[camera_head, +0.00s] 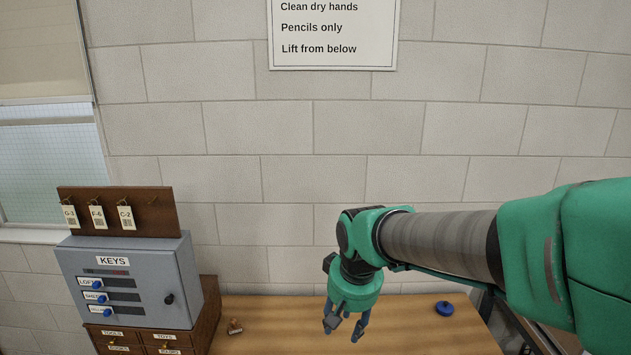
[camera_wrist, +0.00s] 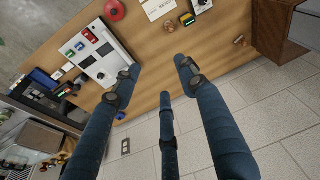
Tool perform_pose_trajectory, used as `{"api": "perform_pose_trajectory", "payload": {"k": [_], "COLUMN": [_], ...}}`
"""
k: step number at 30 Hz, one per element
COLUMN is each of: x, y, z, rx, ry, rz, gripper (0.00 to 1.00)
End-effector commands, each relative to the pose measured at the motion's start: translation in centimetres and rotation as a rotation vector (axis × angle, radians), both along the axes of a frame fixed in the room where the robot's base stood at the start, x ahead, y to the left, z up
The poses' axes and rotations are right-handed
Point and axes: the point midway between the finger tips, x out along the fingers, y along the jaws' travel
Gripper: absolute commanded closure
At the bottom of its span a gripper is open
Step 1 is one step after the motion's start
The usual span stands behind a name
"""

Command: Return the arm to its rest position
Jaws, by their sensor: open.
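My arm reaches in from the right of the head view, its wrist bent so that my gripper (camera_head: 345,326) points down over the wooden table (camera_head: 290,312). The gripper is open, with its blue fingers spread and nothing between them. In the wrist view, my gripper (camera_wrist: 158,82) shows as several dark blue fingers standing apart. Behind them are the table top (camera_wrist: 150,55) and the pale block wall. No finger is seen touching anything.
A grey key cabinet (camera_head: 150,265) stands on wooden drawers at left, below a tag rack (camera_head: 120,211). A blue round object (camera_head: 444,308) lies right of the gripper, a small brown object (camera_head: 235,326) left.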

Motion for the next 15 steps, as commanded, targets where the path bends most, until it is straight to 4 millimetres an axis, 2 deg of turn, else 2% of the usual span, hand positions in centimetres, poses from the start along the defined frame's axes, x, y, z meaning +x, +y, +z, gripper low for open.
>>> {"api": "perform_pose_trajectory", "payload": {"k": [1, 6, 15], "x": [-1.1, -4.6, -11.5], "y": [-1.2, -4.6, -9.6], "z": [1.1, 3.6, 6.4], "rx": [0.004, 0.012, 0.020], "ry": [-0.016, -0.058, -0.134], "rz": [-0.015, -0.057, -0.130], "gripper": [0.58, 0.58, 0.58]}}
